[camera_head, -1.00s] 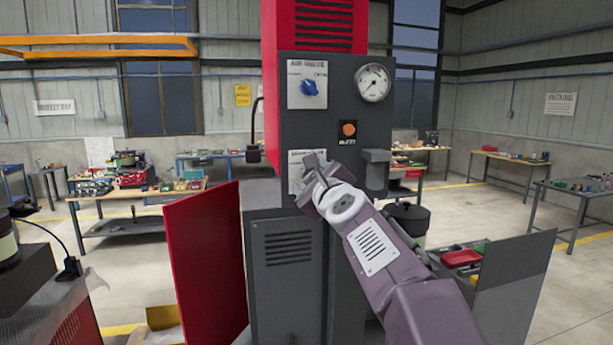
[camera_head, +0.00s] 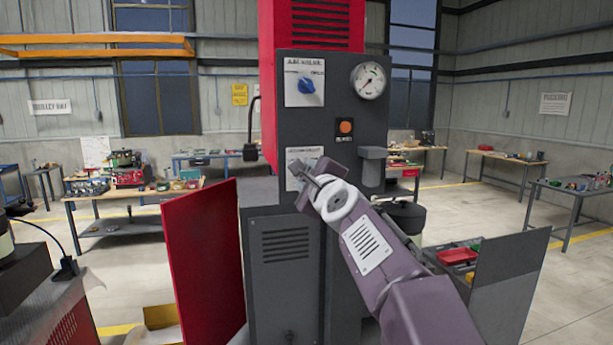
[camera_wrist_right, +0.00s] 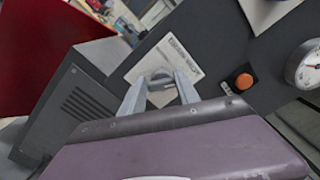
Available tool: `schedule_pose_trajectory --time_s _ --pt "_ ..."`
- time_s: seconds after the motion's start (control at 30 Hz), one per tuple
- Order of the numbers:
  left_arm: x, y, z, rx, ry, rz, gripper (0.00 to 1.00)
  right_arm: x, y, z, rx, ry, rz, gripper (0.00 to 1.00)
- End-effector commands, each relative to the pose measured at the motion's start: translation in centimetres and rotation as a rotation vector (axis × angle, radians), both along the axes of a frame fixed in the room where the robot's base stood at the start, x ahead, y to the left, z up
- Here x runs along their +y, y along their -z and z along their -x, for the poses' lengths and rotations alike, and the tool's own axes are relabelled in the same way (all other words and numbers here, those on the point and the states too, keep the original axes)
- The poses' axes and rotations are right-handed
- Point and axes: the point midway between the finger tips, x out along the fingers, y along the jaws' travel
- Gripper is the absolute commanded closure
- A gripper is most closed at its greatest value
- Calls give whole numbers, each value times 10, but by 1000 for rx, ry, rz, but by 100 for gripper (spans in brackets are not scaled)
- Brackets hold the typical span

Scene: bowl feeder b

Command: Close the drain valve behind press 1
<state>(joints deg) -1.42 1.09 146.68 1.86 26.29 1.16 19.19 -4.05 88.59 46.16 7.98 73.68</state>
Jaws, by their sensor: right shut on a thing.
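The press (camera_head: 318,120) is a tall red and dark grey machine in the middle of the head view. A lower white label plate (camera_head: 293,166) on its grey panel carries a small grey knob, which shows in the right wrist view (camera_wrist_right: 162,80). The plate's text is too blurred to read. My right gripper (camera_wrist_right: 161,88) is shut on this grey knob, with one finger on each side. In the head view the gripper (camera_head: 312,178) partly hides the plate and knob. My left gripper is not in view.
Above are a blue knob (camera_head: 306,85) on a white plate, a gauge (camera_head: 369,80) and an orange button (camera_head: 345,127). A grey bracket (camera_head: 373,168) juts out right of the gripper. A red panel (camera_head: 205,262) stands to the left and a grey panel (camera_head: 510,285) to the right.

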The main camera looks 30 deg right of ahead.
Motion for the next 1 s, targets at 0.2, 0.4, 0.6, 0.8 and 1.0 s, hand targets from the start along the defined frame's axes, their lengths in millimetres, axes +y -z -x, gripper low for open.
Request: schedule_pose_trajectory --time_s 0.2,0.4,0.6,0.8,1.0 --pt "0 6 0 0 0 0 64 -1 2 0 46 5 201 100" --pt "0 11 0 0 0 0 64 -1 2 0 89 6 388 100" --pt "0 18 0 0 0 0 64 -1 2 0 129 9 573 100" --pt "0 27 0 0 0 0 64 -1 2 1 171 12 759 100" --pt "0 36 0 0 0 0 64 -1 2 1 214 14 936 100"
